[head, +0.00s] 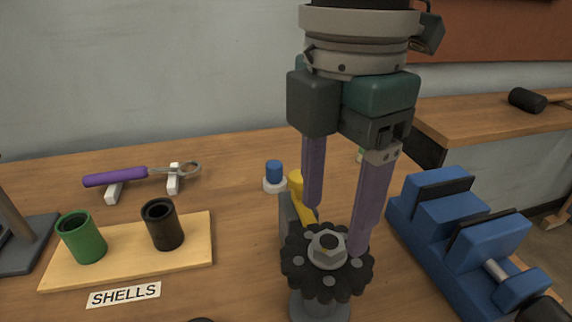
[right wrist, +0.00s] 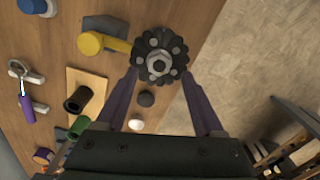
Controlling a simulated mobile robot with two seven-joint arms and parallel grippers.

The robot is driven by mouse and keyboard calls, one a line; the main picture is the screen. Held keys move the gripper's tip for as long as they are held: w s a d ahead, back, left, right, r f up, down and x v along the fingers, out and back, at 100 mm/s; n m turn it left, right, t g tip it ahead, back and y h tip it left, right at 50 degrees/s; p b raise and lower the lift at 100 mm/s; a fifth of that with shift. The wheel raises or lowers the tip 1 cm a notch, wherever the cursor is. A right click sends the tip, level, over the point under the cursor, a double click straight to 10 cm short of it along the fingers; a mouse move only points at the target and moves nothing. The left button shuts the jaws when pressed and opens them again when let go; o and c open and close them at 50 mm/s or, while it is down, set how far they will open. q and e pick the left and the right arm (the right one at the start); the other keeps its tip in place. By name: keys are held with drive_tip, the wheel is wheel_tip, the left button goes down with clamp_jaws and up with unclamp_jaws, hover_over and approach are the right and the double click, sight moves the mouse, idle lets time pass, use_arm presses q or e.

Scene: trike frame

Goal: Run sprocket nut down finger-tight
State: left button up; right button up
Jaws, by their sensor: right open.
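The sprocket (head: 300,265) is a dark toothed disc lying flat on a grey post (head: 320,306), with several light bolt heads on its face. The grey hex nut (head: 327,248) sits at its centre, and it also shows in the right wrist view (right wrist: 156,64). My right gripper (head: 337,226) points down above the sprocket, its purple fingers open and apart with nothing held between them. In the right wrist view its fingertips (right wrist: 159,75) lie on either side, just below the nut in the picture. Whether they touch the sprocket I cannot tell. My left gripper is not in view.
A blue vise (head: 455,225) stands close at right. A yellow-handled thing (head: 298,186) and a blue-topped white piece (head: 274,176) are behind the sprocket. At left, a board (head: 195,255) holds green and black shells; a purple-handled tool (head: 115,177) rests on white supports.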

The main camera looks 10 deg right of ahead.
sight(329, 242)
drive_tip(key=shift+f, duration=1.8)
drive_tip(key=shift+c, duration=0.2)
clamp_jaws()
drive_tip(key=m+p, duration=0.1)
drive_tip(key=p, duration=0.1)
drive_tip(key=m+p, duration=0.1)
drive_tip(key=p, duration=0.1)
drive_tip(key=shift+r, duration=0.4)
drive_tip(key=shift+f+m+p, duration=0.1)
drive_tip(key=shift+m+p, duration=0.25)
drive_tip(key=shift+m, duration=0.05)
drive_tip(key=shift+f, duration=0.25)
